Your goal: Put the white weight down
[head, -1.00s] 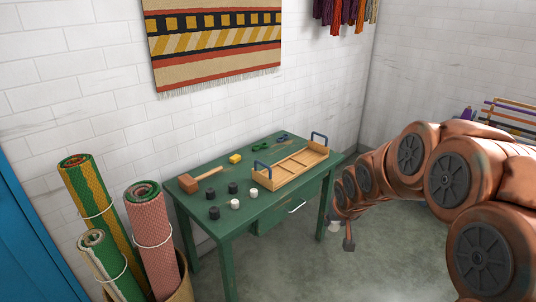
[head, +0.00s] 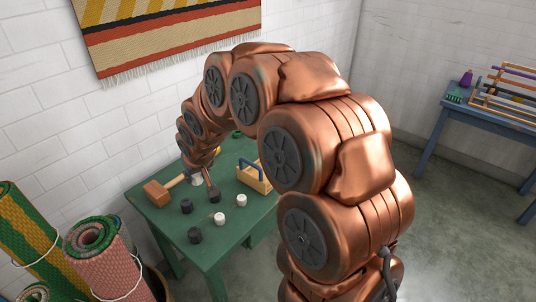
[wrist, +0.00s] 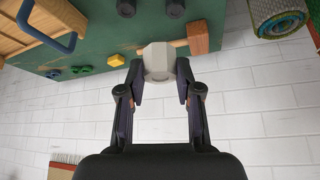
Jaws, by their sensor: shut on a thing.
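My gripper (wrist: 158,85) is shut on a pale white, faceted weight (wrist: 158,62), which sits between the fingertips in the wrist view. In the head view the held weight (head: 196,180) shows partly below my arm's end, by the mallet at the table's left side. I cannot tell whether it touches the green table (head: 232,237). Two other white weights (head: 219,218) (head: 241,200) stand on the table, with dark weights (head: 194,235) (head: 186,206) (head: 214,196) to their left.
A wooden mallet (head: 157,193) lies on the table close to the held weight. A wooden tray with a blue handle (wrist: 60,43) and a yellow block (wrist: 116,60) are also on the table. Rolled rugs (head: 93,250) stand at the front left.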

